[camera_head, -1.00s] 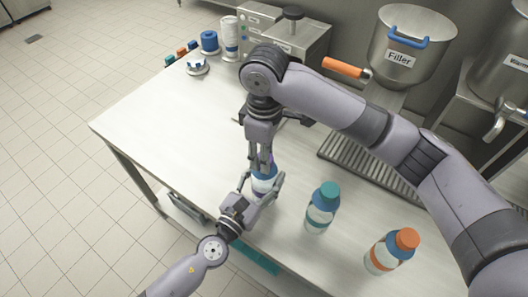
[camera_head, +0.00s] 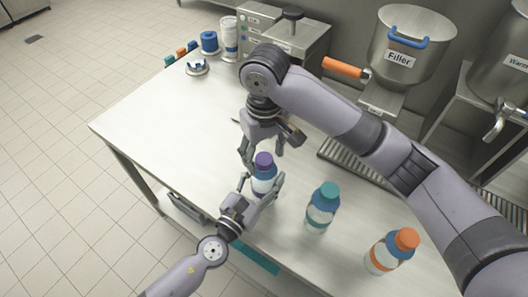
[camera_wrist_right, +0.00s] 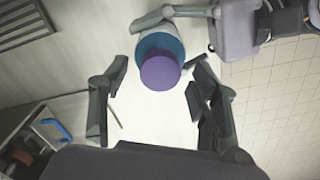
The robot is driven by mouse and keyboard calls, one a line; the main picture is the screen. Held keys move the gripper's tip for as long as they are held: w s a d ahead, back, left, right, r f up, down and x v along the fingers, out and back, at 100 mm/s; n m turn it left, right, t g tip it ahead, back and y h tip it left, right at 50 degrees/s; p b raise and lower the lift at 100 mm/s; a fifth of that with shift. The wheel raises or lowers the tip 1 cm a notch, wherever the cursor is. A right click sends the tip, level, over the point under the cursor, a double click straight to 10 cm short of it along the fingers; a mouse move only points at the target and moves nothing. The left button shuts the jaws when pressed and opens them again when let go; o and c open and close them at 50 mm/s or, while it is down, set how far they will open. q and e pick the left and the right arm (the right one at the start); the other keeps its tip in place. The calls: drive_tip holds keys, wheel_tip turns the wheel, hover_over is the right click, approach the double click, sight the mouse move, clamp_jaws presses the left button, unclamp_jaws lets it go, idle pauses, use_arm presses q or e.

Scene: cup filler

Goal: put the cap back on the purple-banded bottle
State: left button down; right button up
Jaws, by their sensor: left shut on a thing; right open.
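The purple-banded bottle (camera_head: 263,184) stands upright on the table near its front edge. Its purple cap (camera_head: 264,159) sits on its top and looks level; whether it is fully tight I cannot tell. My left gripper (camera_head: 263,190) is shut around the bottle's body. My right gripper (camera_head: 264,155) is open, with its fingers above and behind the cap. In the right wrist view the purple cap (camera_wrist_right: 161,73) shows from above, between and beyond the open fingers, apart from both. The bottle's blue shoulder (camera_wrist_right: 158,45) shows behind it.
A teal-capped bottle (camera_head: 322,207) and an orange-capped bottle (camera_head: 391,251) stand to the right. The filler (camera_head: 410,50) and a drip grate (camera_head: 345,152) are at the back right.

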wheel_tip(320, 180, up, 12)
idle(0.6)
use_arm(q)
drive_tip(key=c, duration=0.5)
unclamp_jaws()
drive_tip(key=v, duration=1.2)
drive_tip(key=shift+s+f, duration=0.1)
use_arm(e)
drive_tip(key=shift+f, duration=0.1)
